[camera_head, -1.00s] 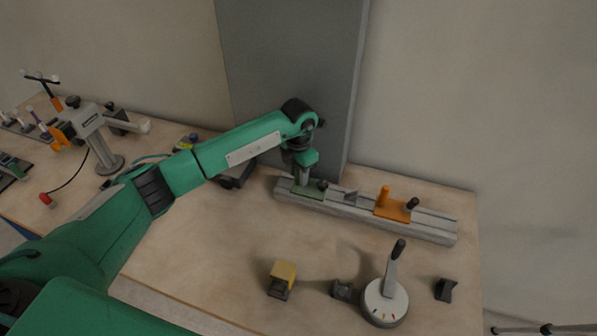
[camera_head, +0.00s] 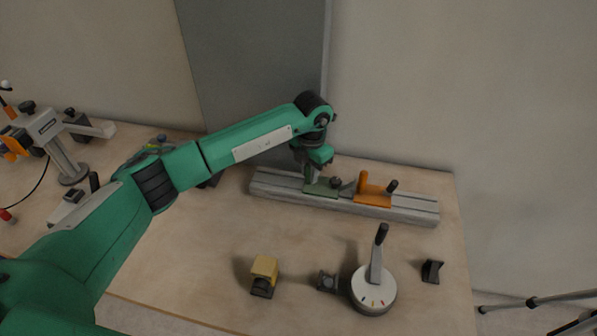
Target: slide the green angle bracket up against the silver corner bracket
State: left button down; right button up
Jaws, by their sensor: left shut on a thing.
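The green angle bracket (camera_head: 322,190), a flat green plate with a dark knob, sits on the grey slotted rail (camera_head: 405,213). My left gripper (camera_head: 311,177) points down at its left part and is shut on it. The silver corner bracket (camera_head: 347,190) is a small grey piece just right of the green bracket, partly hidden behind the knob. The two look very close or touching; I cannot tell which. The silver bracket also lies close to the orange bracket. My right gripper is not in view.
The orange bracket (camera_head: 374,193) with upright peg and dark knob sits on the rail to the right. In front stand a round dial with a lever (camera_head: 373,289), a yellow-topped block (camera_head: 264,270) and small dark blocks. The rail's right end is bare.

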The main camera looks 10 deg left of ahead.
pick_arm(q)
jog(key=shift+d, duration=0.1)
jog(key=c, duration=1.3)
grip_release()
jog(key=shift+d, duration=0.1)
notch_tip(320, 180, up, 13)
jog(key=shift+f+b, duration=0.2)
jog(key=shift+b, duration=1)
jog(key=shift+r, duration=0.6)
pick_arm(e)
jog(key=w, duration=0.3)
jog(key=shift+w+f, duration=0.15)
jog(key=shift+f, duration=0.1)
